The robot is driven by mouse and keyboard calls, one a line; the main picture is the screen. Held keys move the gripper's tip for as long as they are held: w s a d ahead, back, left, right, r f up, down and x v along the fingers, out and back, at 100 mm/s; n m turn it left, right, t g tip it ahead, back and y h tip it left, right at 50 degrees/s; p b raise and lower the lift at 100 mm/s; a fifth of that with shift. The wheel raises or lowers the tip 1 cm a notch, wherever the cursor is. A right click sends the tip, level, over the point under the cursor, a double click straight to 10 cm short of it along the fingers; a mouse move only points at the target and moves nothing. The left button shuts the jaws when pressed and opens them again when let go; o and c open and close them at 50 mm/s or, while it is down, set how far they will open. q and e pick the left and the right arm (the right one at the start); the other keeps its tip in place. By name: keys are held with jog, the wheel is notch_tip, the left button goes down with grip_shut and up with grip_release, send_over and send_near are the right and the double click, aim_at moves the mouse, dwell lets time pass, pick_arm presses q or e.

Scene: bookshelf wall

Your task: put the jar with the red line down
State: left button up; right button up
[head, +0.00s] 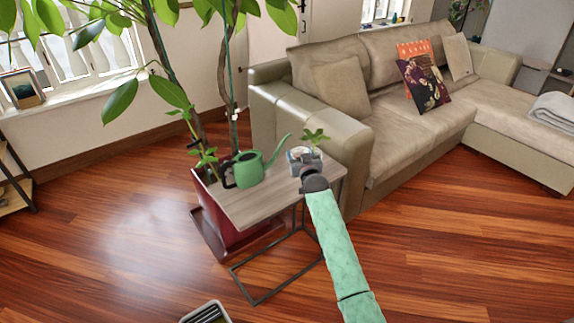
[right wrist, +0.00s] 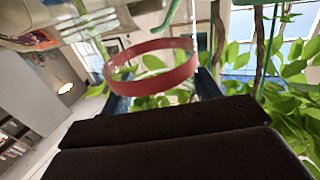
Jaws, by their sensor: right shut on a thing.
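The jar with the red line (right wrist: 178,78) is clear, with a red band around it, and lies between the dark fingers of my right gripper (right wrist: 160,92) in the right wrist view. In the head view my right gripper (head: 305,168) is over the right end of the small side table (head: 262,203), shut on the jar. A small clear shape (head: 298,155) shows just beyond its fingers, partly hidden. I cannot tell whether the jar touches the tabletop. My left gripper is not in view.
A green watering can (head: 249,168) stands on the table, left of the gripper. A small leafy plant (head: 315,137) shows just behind it. A tall plant in a red pot (head: 228,232) is behind left, a beige sofa (head: 385,140) behind right. The table's front middle is bare.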

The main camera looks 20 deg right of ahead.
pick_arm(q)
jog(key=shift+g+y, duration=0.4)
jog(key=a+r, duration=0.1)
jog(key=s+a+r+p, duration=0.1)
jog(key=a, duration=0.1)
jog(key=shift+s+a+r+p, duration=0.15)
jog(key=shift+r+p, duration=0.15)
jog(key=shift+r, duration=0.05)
pick_arm(e)
jog(key=w+a+f, duration=0.3)
jog(key=f, duration=0.4)
jog(key=shift+w+a, duration=0.15)
jog(key=shift+w, duration=0.25)
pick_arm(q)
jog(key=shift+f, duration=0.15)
pick_arm(e)
jog(key=shift+f, duration=0.15)
jog(key=o, duration=1)
jog(key=shift+c, duration=0.2)
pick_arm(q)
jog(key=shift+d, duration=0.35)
